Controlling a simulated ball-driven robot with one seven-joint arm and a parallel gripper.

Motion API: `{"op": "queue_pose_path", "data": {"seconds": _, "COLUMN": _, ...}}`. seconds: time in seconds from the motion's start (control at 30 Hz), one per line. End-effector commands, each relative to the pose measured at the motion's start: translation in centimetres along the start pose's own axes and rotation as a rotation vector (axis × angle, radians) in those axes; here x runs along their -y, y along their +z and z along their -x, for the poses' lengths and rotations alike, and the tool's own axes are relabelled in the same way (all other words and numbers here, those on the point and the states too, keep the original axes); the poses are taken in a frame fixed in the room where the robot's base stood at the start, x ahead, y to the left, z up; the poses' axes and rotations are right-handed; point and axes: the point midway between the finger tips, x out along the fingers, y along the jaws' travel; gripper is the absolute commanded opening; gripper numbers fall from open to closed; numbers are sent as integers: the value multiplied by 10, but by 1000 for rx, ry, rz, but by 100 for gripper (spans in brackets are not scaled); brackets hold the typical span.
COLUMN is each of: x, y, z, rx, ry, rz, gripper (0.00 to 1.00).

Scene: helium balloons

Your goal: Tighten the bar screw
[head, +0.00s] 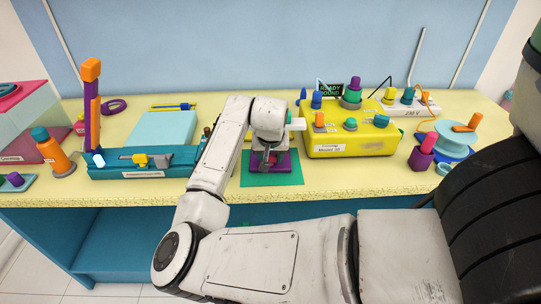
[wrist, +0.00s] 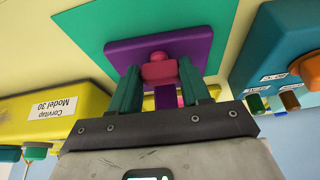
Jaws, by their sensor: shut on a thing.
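A purple block (wrist: 205,45) with a red knob (wrist: 159,71) on it stands on a green mat (wrist: 90,30); I cannot tell for sure whether this knob is the bar screw. My gripper (wrist: 160,67) points at the block, its two teal fingers on either side of the red knob and shut on it. A purple bar-like piece (wrist: 165,97) shows between the fingers, nearer my palm. In the head view the purple block (head: 282,167) sits on the green mat (head: 285,180) at the table's middle, and my wrist hides the knob and most of my gripper (head: 267,160).
A yellow box (head: 350,140) labelled Model 30 stands close right of the mat. A long teal base (head: 115,172) with a yellow-orange fitting lies left. An orange bottle (head: 53,150) is farther left. A blue spool (head: 450,140) and a purple pot (head: 421,158) stand right.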

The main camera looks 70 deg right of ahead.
Motion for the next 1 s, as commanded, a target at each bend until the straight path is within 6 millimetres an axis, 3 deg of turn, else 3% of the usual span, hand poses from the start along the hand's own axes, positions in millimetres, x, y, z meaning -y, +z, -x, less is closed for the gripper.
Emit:
{"op": "queue_pose_path", "data": {"seconds": 0.03, "x": 0, "y": 0, "z": 0, "rx": 0, "ry": -1, "rz": 0, "gripper": 16}}
{"op": "queue_pose_path", "data": {"seconds": 0.07, "x": 0, "y": 0, "z": 0, "rx": 0, "ry": -1, "rz": 0, "gripper": 49}}
{"op": "queue_pose_path", "data": {"seconds": 0.3, "x": 0, "y": 0, "z": 0, "rx": 0, "ry": -1, "rz": 1, "gripper": 72}}
{"op": "queue_pose_path", "data": {"seconds": 0.67, "x": 0, "y": -1, "z": 8, "rx": -2, "ry": 0, "rz": 2, "gripper": 72}}
{"op": "queue_pose_path", "data": {"seconds": 1.0, "x": 0, "y": -1, "z": 69, "rx": -4, "ry": -2, "rz": 0, "gripper": 72}}
